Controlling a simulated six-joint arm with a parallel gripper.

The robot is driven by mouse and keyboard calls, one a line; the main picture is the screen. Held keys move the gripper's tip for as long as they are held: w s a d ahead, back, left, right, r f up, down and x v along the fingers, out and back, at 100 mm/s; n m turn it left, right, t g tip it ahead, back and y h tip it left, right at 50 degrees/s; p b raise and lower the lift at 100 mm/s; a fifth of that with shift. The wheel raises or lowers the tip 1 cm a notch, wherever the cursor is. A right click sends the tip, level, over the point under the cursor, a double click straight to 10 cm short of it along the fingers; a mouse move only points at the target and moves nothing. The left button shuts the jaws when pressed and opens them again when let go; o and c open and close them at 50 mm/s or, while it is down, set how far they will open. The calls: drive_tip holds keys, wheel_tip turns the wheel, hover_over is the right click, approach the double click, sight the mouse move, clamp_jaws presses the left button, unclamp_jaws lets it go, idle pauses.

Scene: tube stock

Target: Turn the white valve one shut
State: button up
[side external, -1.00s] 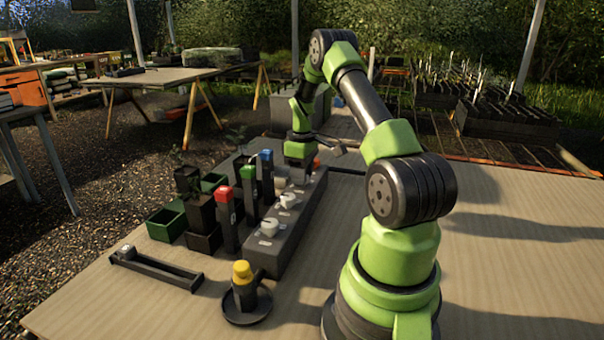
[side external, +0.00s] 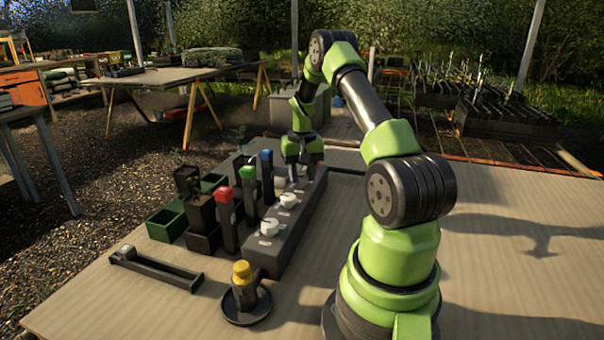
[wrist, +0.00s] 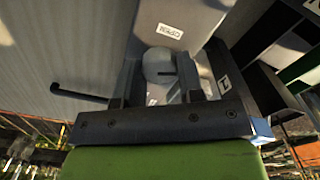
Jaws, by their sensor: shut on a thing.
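A long grey block (side external: 290,235) carries a row of white round valves. Two of them, the near valve (side external: 269,228) and the middle valve (side external: 289,200), stand clear of my gripper. My gripper (side external: 302,178) points down at the far end of the block and partly hides what it holds. In the wrist view, my gripper's fingers (wrist: 162,88) are on either side of a white valve knob (wrist: 158,63) with a dark mark on it. They are shut on that knob. A printed label (wrist: 170,31) lies beside it, too small to read surely.
Red (side external: 224,194), green (side external: 247,172) and blue (side external: 266,156) capped posts stand close left of the block. A yellow-topped piece (side external: 242,272) on a round dark base stands in front. A dark bar (side external: 157,269) lies at front left. The table's right side is clear.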

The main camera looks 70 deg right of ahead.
sight(302, 176)
drive_tip(key=shift+m, duration=2)
drive_tip(key=o, duration=0.9)
wheel_tip(302, 176, up, 10)
